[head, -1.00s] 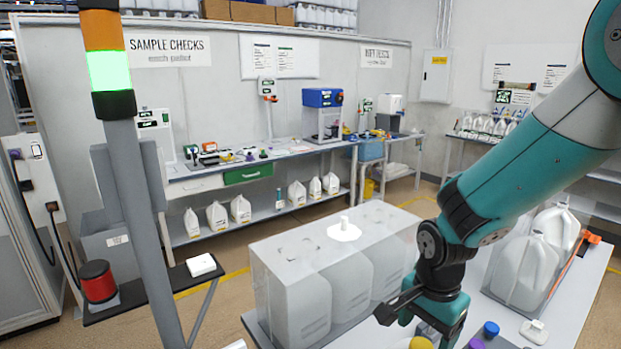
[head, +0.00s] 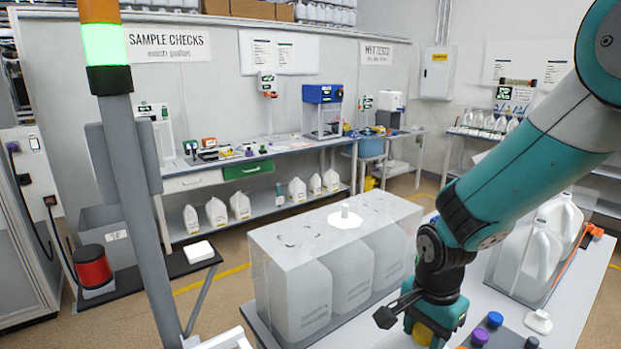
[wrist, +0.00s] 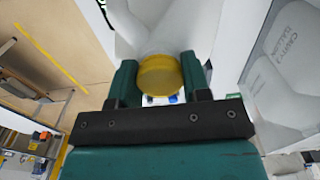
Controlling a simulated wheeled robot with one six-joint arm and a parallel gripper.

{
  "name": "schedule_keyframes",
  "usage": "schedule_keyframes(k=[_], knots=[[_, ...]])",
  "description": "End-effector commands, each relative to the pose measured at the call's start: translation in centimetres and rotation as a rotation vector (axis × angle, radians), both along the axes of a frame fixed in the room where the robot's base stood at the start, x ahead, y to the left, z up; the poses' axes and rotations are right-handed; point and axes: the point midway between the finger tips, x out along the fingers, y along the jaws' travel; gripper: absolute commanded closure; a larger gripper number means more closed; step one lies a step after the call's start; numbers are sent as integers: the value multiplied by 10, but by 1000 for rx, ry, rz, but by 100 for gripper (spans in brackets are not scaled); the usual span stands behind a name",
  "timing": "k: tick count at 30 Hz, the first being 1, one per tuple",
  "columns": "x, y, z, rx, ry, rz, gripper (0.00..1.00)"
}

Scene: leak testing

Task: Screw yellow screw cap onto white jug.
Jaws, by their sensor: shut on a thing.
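My gripper (wrist: 160,82) is shut on a yellow screw cap (wrist: 160,75), which sits between its two green fingers in the wrist view. A white, jug-like surface (wrist: 165,28) fills the space just beyond the cap; I cannot tell whether cap and jug touch. In the head view my gripper (head: 430,318) is low over the front of the white table, with a bit of yellow (head: 423,333) showing below it. No capless jug under the gripper can be made out in the head view.
A block of pale translucent jugs (head: 335,262) stands left of my gripper.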

Motion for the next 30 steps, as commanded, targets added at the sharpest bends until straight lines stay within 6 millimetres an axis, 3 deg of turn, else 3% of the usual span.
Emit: schedule_keyframes(k=[5,6,9,21,26,30], knots=[[0,0,-2,0,0,0,99],[0,0,-2,0,0,0,52],[0,0,-1,0,0,0,29],[1,0,6,0,-2,0,27],[1,0,33,2,-8,0,27],[2,1,69,3,-9,0,27]])
